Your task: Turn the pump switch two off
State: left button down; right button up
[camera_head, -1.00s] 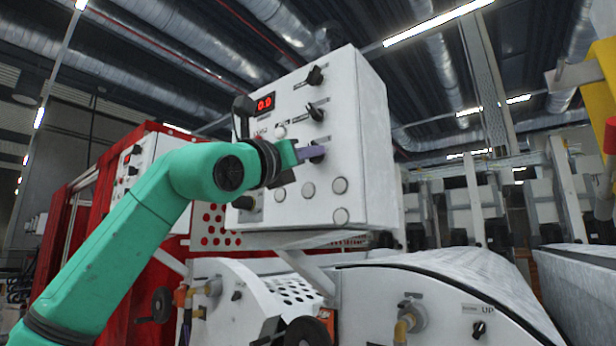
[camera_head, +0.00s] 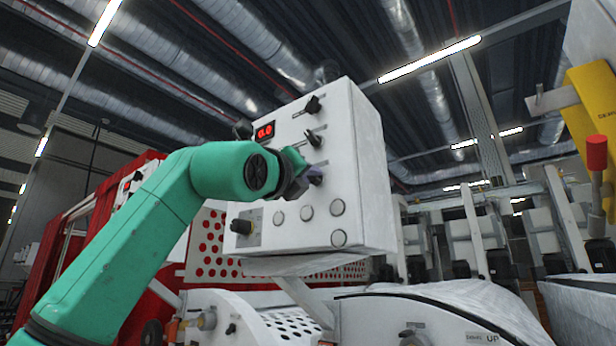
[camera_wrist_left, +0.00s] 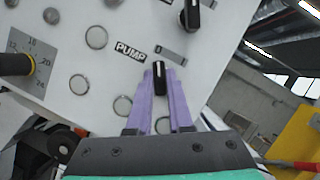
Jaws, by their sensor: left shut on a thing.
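The white control box (camera_head: 352,170) carries several black rotary knobs and stands in the middle of the head view. In the left wrist view, a black switch knob (camera_wrist_left: 160,80) with a white pointer line sits beside a PUMP label; I cannot read a number on it. My left gripper's two purple fingers (camera_wrist_left: 160,98) stand on either side of this knob and are shut on it. In the head view my left gripper (camera_head: 312,173) is at the lowest knob of the right column, largely hidden by its own wrist. My right gripper is not in view.
Two other black knobs, an upper one (camera_head: 313,105) and a middle one (camera_head: 313,138), sit above the gripper. Round buttons (camera_head: 307,213) and a dial (camera_head: 243,226) lie below. White machine covers (camera_head: 440,312) stand below the box.

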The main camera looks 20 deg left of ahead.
pick_arm(q)
jog(key=shift+r, duration=0.1)
jog(key=c, duration=0.8)
grip_release()
jog(key=shift+s+f+b, duration=0.3)
jog(key=shift+f+b, duration=0.05)
jog(key=shift+b, duration=0.1)
jog(key=b+v, duration=0.7)
jog(key=v, duration=0.6)
jog(key=shift+s+b, duration=0.3)
jog(key=shift+s, duration=0.1)
